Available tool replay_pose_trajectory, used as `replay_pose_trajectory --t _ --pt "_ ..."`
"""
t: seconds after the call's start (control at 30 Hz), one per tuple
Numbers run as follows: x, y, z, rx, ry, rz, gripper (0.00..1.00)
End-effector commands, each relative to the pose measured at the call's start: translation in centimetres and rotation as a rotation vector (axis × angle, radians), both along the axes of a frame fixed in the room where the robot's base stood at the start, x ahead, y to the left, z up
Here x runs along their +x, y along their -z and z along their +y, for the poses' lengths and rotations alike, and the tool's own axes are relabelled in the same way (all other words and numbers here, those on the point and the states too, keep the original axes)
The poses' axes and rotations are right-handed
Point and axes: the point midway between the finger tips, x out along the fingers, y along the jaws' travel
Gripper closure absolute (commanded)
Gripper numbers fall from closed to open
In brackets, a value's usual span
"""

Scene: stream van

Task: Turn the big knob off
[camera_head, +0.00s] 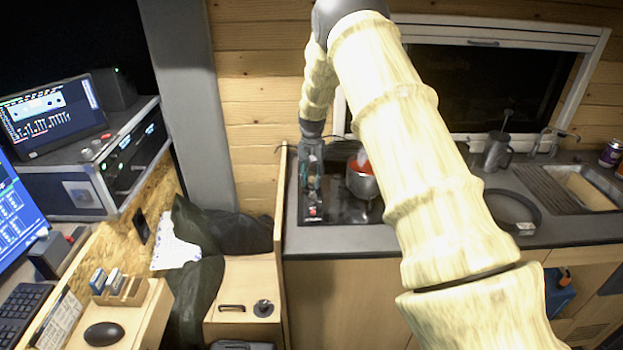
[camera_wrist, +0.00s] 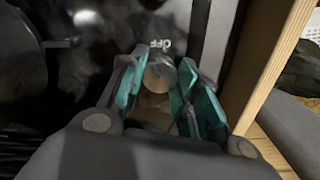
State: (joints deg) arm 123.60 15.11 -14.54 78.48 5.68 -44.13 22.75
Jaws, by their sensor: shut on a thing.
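The big knob (camera_wrist: 158,75) is a round, brownish metal knob on the dark stove panel (camera_wrist: 105,60), seen in the wrist view. A white "off" marking (camera_wrist: 160,44) shows upside down just beyond it. My gripper (camera_wrist: 161,80) has its teal-padded fingers on both sides of the knob, shut on it. In the head view, my gripper (camera_head: 312,198) points down at the left end of the black cooktop (camera_head: 345,213). The knob is hidden by my gripper there. I cannot read the knob's exact setting.
A metal pot (camera_head: 362,185) with something red in it stands on the cooktop, close to the right of my gripper. A wooden partition (camera_head: 281,195) rises just left of it. A dark pan (camera_head: 513,210) and a sink (camera_head: 588,188) are farther right.

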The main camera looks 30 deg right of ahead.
Motion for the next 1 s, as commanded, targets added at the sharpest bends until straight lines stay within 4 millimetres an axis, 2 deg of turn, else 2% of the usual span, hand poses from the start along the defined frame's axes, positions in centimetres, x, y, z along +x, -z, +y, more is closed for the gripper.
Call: replay_pose_trajectory --t 0.23,0.5,1.0 --pt "0.29 -0.35 -0.13 -0.004 0.200 -0.008 0.92" --pt "0.30 -0.41 -0.18 -0.003 0.345 -0.009 0.92" --pt "0.35 -0.47 -0.22 -0.003 0.413 -0.011 0.92"
